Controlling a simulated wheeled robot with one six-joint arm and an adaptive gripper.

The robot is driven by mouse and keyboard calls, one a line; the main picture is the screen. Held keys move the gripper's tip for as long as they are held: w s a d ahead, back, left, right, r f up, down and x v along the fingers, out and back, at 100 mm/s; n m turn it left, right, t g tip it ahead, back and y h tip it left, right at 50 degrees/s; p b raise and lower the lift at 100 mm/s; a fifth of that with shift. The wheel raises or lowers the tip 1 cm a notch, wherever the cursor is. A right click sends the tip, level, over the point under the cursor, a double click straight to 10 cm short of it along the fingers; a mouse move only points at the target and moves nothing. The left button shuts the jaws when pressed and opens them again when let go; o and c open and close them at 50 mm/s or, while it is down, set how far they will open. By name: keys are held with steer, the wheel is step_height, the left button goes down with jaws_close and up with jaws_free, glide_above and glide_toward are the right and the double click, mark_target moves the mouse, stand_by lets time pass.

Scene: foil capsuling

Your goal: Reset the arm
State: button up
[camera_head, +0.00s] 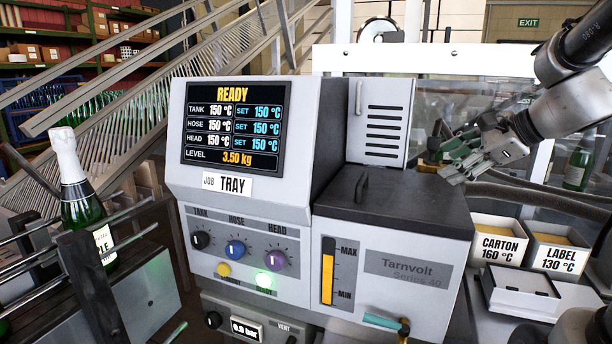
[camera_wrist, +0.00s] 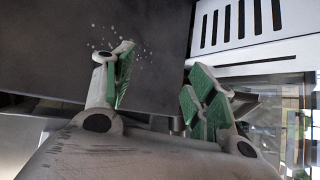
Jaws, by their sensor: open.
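My arm reaches in from the upper right in the head view. My gripper (camera_head: 452,160) is above the right rear of the dark tank lid (camera_head: 385,205) of the melter. Its green-padded fingers are spread with nothing between them. In the wrist view, the gripper (camera_wrist: 160,88) shows two fingers well apart over a dark flat surface (camera_wrist: 60,40) with small pale specks. The lid looks closed in the head view. The melter's display (camera_head: 232,125) reads READY, with tank, hose and head at 150 °C and level 3.50 kg.
A vented panel (camera_head: 381,125) rises behind the lid, close to the gripper. Bins labelled CARTON (camera_head: 499,248) and LABEL (camera_head: 558,257) stand at right. A green bottle with a white top (camera_head: 83,205) stands at left among metal rails.

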steer(key=s+f+n+g, duration=0.1)
steer(key=s+n, duration=0.2)
steer(key=s+a+n+h, duration=0.1)
steer(key=s+n, duration=0.3)
steer(key=s+f+n+g+h, duration=0.1)
steer(key=s+n, duration=0.2)
steer(key=shift+s+a+f+g, duration=0.3)
steer(key=shift+s+a, duration=0.05)
steer(key=shift+a, duration=0.05)
steer(key=s+d+f+n+g+h, duration=0.1)
steer(key=s+d+f+n+h, duration=0.2)
steer(key=s+n, duration=0.6)
steer(key=shift+s+d+f+n+g+h, duration=0.25)
steer(key=shift+d+n+g+h, duration=0.2)
steer(key=shift+d+n, duration=0.3)
